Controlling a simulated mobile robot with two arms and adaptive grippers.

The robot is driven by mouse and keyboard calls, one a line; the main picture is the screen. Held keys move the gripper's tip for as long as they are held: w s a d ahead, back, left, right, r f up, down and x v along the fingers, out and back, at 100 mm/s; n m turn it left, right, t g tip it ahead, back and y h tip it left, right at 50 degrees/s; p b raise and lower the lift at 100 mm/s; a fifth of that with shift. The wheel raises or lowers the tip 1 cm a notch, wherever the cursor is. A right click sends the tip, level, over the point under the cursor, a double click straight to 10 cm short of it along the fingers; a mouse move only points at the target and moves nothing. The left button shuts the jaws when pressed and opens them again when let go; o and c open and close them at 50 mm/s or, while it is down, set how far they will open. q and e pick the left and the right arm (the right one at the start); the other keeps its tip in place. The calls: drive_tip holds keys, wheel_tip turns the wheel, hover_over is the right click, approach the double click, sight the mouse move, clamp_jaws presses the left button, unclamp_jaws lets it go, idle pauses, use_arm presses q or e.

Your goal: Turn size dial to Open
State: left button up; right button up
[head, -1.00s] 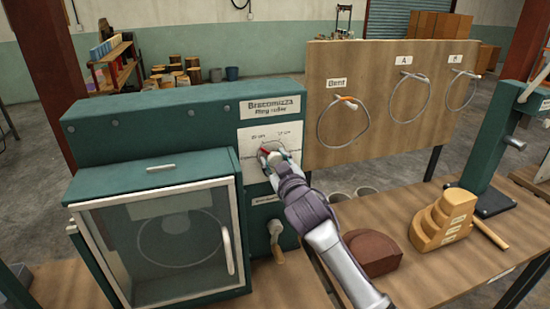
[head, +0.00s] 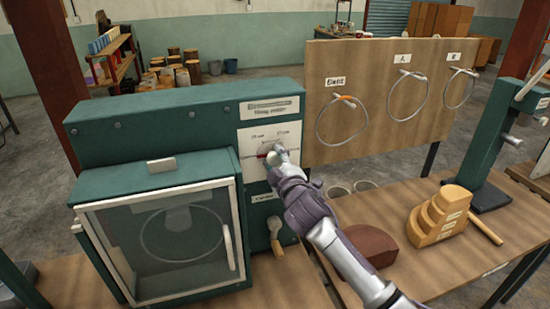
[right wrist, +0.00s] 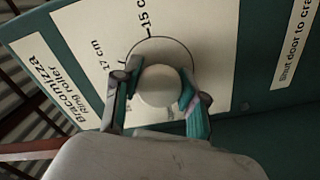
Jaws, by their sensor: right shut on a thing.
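The size dial is a round pale knob (right wrist: 160,86) on the white scale panel (head: 257,139) of the green ring roller (head: 190,115). In the right wrist view, the labels 17 cm and 15 cm show beside the circle around the knob; no Open mark is readable. A red mark (head: 262,156) shows at the knob's left side in the head view. My right gripper (head: 277,157) is shut on the knob, with one finger on each side in the right wrist view (right wrist: 160,92). It hides most of the dial in the head view. My left gripper is out of view.
Below the dial is a crank with a wooden grip (head: 277,247). A glass door (head: 165,245) with a white handle fronts the roller at left. A board with hanging rings (head: 385,90) stands right. A stepped wooden block (head: 440,215) and a brown block (head: 370,245) lie on the table.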

idle(0.5)
drive_tip(key=o, duration=1.2)
drive_tip(key=shift+c, duration=0.2)
drive_tip(key=v, duration=1.2)
